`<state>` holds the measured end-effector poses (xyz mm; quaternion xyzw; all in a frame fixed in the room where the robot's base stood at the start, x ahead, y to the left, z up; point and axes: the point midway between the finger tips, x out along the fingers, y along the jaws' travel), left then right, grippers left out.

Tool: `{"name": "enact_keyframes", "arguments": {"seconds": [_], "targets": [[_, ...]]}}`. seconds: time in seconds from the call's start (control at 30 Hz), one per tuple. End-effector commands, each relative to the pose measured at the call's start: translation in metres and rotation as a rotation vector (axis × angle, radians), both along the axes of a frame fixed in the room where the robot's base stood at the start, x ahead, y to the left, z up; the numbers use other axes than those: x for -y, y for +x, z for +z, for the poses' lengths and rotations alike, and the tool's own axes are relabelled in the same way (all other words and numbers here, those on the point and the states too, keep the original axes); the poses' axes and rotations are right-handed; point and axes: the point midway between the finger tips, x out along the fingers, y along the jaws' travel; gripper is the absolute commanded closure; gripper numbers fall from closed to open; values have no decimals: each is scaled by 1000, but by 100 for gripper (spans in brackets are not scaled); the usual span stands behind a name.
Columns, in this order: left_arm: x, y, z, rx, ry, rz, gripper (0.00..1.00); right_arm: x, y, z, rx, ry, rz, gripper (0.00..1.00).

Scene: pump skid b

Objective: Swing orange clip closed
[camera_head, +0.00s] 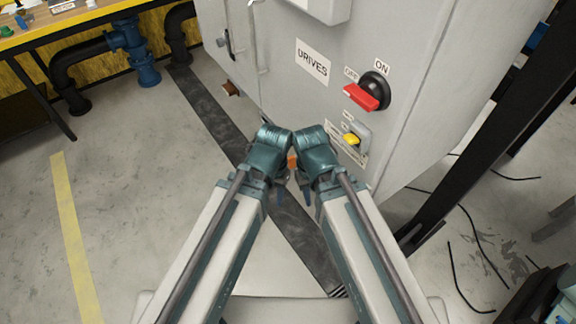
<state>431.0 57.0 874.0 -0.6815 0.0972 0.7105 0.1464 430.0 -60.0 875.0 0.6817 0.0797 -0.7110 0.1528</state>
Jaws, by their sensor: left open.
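A small orange piece (292,162) shows between my two wrists, low at the front of the grey cabinet. It may be the orange clip, but most of it is hidden and I cannot tell its position or whether it is swung open. My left gripper (278,194) is just left of and below it, open, its fingers partly hidden by the wrist. My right gripper (306,194) is just to the right, mostly hidden by its own wrist. I cannot tell whether either gripper touches the orange piece.
The grey cabinet (290,85) labelled DRIVES carries a red rotary handle (361,96) and a yellow part (351,139) on its front. A workbench (70,28) and blue-black pipes (130,45) stand upper left. Black cables (478,245) lie right.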

Motion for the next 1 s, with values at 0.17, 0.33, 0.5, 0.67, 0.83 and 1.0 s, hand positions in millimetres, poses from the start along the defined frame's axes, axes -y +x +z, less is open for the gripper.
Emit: {"name": "enact_keyframes", "arguments": {"seconds": [0.17, 0.33, 0.5, 0.67, 0.83, 1.0], "targets": [[12, 11, -64, -9, -183, -68, 52, 0, 0, -65, 1, 0, 2, 70], [27, 30, -110, 35, -415, -157, 52, 0, 0, -122, 1, -1, 4, 70], [36, 53, -144, 139, -631, -232, 52, 0, 1, -178, 2, -1, 6, 70], [36, 79, -168, 287, -810, -291, 52, 0, 1, -230, 3, -1, 8, 70], [23, 109, -185, 492, -965, -334, 52, 0, 1, -286, 4, -1, 9, 70], [-3, 138, -197, 735, -1072, -356, 52, 0, 1, -340, 4, -1, 11, 70]]}}
